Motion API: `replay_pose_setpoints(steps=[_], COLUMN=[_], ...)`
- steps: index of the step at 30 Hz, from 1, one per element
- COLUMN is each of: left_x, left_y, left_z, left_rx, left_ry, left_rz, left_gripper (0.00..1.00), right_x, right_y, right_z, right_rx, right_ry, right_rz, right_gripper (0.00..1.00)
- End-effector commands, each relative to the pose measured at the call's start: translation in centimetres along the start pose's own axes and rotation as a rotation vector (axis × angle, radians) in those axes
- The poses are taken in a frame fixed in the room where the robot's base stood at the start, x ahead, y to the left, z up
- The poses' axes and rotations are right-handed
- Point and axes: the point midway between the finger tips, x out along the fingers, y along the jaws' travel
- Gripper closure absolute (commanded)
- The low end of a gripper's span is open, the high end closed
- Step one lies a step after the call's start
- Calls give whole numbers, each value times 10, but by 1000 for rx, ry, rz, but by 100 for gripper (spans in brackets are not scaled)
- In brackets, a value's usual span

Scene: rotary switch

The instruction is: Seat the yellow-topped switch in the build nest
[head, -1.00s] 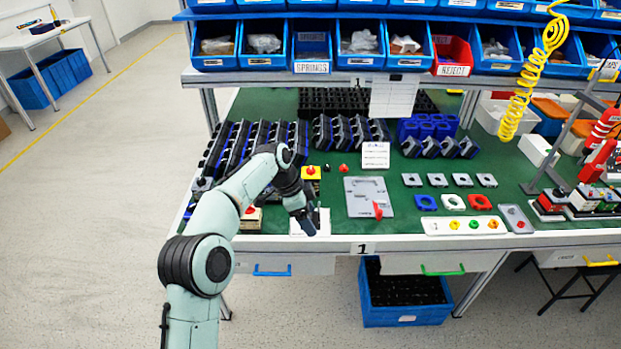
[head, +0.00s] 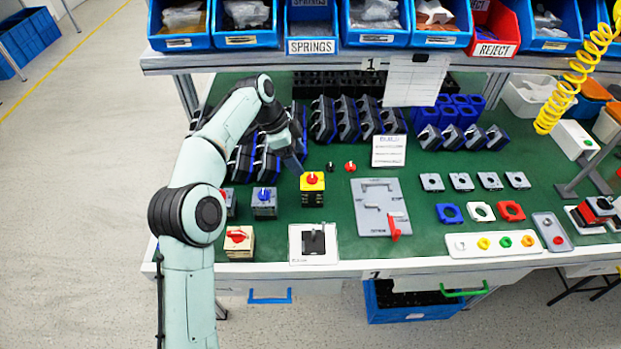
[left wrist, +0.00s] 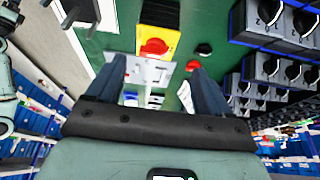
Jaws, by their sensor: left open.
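The yellow-topped switch (head: 312,188) stands upright on the green bench top, with a red knob on its yellow top and a dark body. It also shows in the left wrist view (left wrist: 157,38), beyond the fingertips and roughly between them. The build nest (head: 313,243) is a white plate with a black square fixture, in front of the switch near the bench's front edge. My left gripper (head: 297,162) is open and empty, just behind and left of the switch's top; its spread fingers show in the left wrist view (left wrist: 158,88). My right gripper is out of view.
Black switch units (head: 345,120) stand in rows behind. A blue-knobbed grey switch (head: 264,202) and a red-knobbed beige block (head: 239,241) are left of the switch and nest. A grey plate with a red lever (head: 380,208) lies to the right. Loose knobs (head: 350,166) lie behind the switch.

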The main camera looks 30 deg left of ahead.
Motion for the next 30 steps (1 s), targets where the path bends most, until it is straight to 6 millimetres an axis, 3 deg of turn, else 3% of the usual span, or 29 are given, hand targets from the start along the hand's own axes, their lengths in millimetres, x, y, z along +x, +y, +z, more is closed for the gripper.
replay_pose_setpoints(steps=[12, 19, 27, 30], left_x=[71, 87, 126, 132], left_y=[1, 2, 5, 4], left_z=[1, 1, 3, 2], left_rx=[-1, 0, 0, 0], left_ry=[-2, -1, -1, 0], left_rz=[4, 3, 4, 1], left_gripper=[19, 19, 19, 19], right_x=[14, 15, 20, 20], right_y=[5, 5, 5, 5], right_z=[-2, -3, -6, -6], right_rx=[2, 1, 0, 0], right_ry=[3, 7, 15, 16], right_rz=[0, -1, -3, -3], right_gripper=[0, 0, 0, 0])
